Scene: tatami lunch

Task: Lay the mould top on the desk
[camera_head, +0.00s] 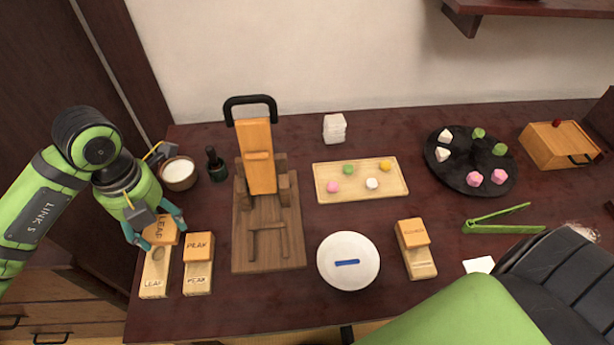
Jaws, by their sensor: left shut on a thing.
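My left gripper (161,235) comes in from the left with its fingers on either side of an orange wooden mould top (164,226) marked LEAF. It is shut on that top. The pale leaf mould base (155,282), also marked LEAF, lies on the dark desk (330,320) just below in the picture. The top is over or at the far end of this base; I cannot tell whether they touch. My fingers hide the sides of the top. My right gripper is out of view.
A second mould (198,247) stands close on the right. A wooden press (259,157) with a black handle stands beyond it. A bowl (178,174) and dark bottle (216,165) are behind my gripper. A white plate (348,245) and third mould (413,233) are further right.

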